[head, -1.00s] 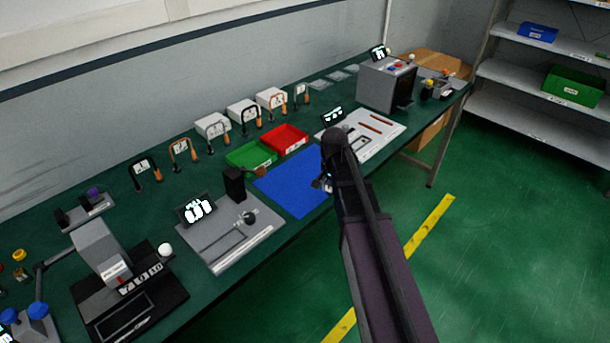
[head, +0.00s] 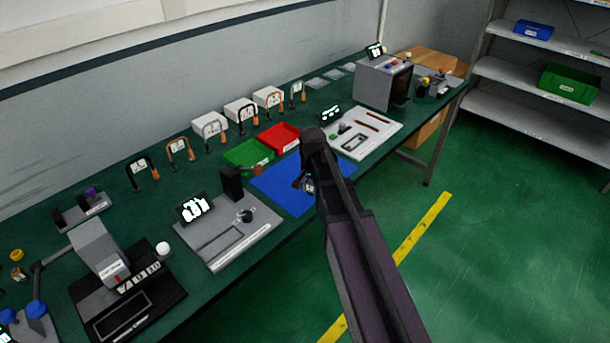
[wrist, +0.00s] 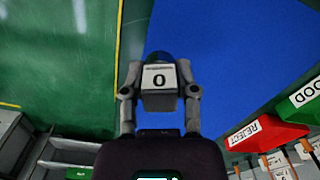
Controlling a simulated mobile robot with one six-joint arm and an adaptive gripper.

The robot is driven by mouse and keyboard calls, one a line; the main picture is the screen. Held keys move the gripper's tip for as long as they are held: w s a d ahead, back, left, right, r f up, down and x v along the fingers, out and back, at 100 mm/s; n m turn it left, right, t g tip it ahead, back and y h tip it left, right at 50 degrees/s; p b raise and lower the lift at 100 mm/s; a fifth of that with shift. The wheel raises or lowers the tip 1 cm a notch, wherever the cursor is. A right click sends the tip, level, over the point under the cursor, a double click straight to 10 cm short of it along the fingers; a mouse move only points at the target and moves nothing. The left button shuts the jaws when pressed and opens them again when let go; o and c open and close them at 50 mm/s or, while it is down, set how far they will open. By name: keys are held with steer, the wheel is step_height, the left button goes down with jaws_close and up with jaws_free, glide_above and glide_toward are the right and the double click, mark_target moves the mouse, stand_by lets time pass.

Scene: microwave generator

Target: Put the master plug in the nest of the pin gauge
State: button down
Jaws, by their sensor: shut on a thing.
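My gripper (wrist: 160,88) is shut on a small pale block marked "0" with a dark rounded end, which I take to be the master plug (wrist: 159,77). Its fingers press on the two sides of the block. In the head view my gripper (head: 306,184) hangs over the blue mat, largely hidden by my arm; the plug cannot be made out there. A grey station (head: 228,240) with a black post, a display and a small round dark part stands left of the mat. A pale station (head: 372,146) with reddish rods and a display stands to the right. I cannot tell which is the pin gauge.
The blue mat (head: 277,185) is bare around my gripper. A green bin (head: 247,153) and a red bin (head: 280,137), marked REJECT in the wrist view (wrist: 262,133), stand behind it. Several hand gauges line the back. A grey box machine (head: 383,82) stands further right.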

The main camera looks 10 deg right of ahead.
steer(key=shift+s+d, duration=0.1)
steer(key=shift+d, duration=0.05)
steer(key=shift+s+r+m+p, duration=0.3)
steer(key=shift+s+m+p, duration=0.1)
steer(key=shift+m, duration=0.1)
steer(key=shift+s+r+m+p, duration=0.3)
steer(key=shift+s+m, duration=0.2)
steer(key=shift+m, duration=0.15)
steer(key=shift+s+r+m+p, duration=0.15)
steer(key=shift+s+r+m, duration=0.1)
steer(key=shift+s+m, duration=0.3)
steer(key=shift+w, duration=0.1)
steer(key=shift+w, duration=0.1)
steer(key=w, duration=0.5)
steer(key=w+f+b, duration=0.1)
steer(key=w, duration=0.8)
steer(key=shift+w+f, duration=0.25)
steer(key=shift+w, duration=0.05)
